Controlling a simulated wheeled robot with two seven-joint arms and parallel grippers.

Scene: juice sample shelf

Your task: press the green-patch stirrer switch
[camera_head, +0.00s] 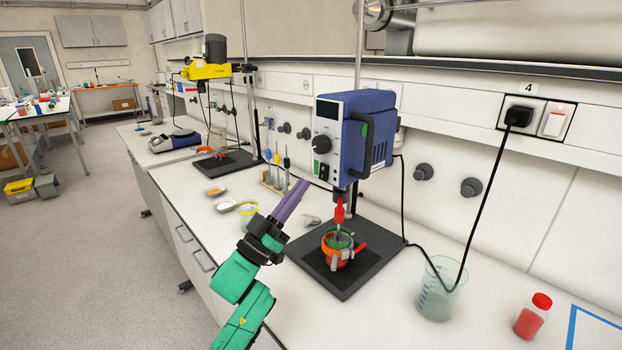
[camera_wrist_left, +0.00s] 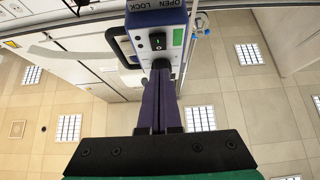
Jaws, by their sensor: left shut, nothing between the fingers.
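The blue stirrer (camera_head: 368,140) with a pale front and a black knob stands above a dark base plate. A black switch (camera_head: 324,172) with a green patch (camera_head: 316,167) beside it sits low on its front. In the left wrist view the black switch (camera_wrist_left: 158,42) and green patch (camera_wrist_left: 178,37) show on the unit's end. My left gripper (camera_head: 303,184) has purple fingers shut together and empty, pointing up at the switch from the lower left. In the left wrist view its fingertips (camera_wrist_left: 161,70) appear just below the switch; contact cannot be told. My right gripper is out of view.
A red-orange vessel in a clamp (camera_head: 338,255) stands on the base plate (camera_head: 330,282) under the stirrer. A glass beaker (camera_head: 437,290) and a red bottle (camera_head: 533,315) stand to the right. A black cable hangs from the wall socket (camera_head: 520,115). A yellow-topped stirrer (camera_head: 207,70) stands farther back.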

